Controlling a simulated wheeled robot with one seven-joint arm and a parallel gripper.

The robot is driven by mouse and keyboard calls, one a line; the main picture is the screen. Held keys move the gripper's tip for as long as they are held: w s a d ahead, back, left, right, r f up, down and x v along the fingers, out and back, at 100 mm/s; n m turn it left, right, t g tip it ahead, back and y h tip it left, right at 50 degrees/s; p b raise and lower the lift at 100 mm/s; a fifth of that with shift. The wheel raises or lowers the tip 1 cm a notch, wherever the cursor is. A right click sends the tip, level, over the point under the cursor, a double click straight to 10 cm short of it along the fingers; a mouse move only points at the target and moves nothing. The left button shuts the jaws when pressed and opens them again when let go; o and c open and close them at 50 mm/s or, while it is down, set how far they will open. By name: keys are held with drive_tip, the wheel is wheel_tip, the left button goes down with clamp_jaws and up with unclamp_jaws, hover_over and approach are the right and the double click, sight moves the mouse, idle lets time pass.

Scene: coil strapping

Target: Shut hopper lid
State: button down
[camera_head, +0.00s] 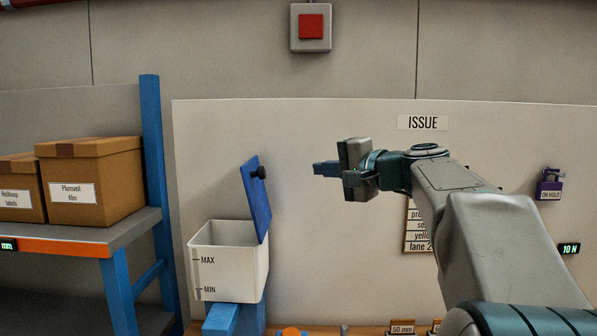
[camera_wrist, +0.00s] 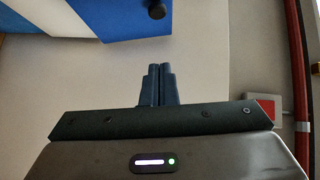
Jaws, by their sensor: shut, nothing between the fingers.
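The hopper (camera_head: 232,268) is a white open-topped box with MAX and MIN marks, standing on a blue support in the head view. Its blue lid (camera_head: 256,200) stands raised at the box's right edge, tilted a little, with a black round knob (camera_head: 258,172) near its top. The lid also shows at the top of the wrist view (camera_wrist: 105,20), with its knob (camera_wrist: 157,10). My gripper (camera_head: 318,169) is shut and empty. It is to the right of the lid, at about the knob's height in the picture, and apart from it.
A shelf (camera_head: 90,240) with brown boxes (camera_head: 92,182) stands at the left, its blue post near the hopper. A pale panel (camera_head: 320,240) is behind. A red button (camera_head: 311,27) is above, and a purple lock (camera_head: 549,186) hangs at the right. Labelled bins (camera_head: 402,327) line the bottom.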

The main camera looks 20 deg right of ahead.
drive_tip(key=s+a+p+x, duration=0.1)
drive_tip(key=a+p+x, duration=0.1)
drive_tip(key=x, duration=1)
drive_tip(key=shift+s+a+f+p, duration=0.25)
drive_tip(key=shift+s+p, duration=0.05)
drive_tip(key=shift+p, duration=0.3)
drive_tip(key=shift+r+p, duration=0.15)
drive_tip(key=shift+p, duration=0.15)
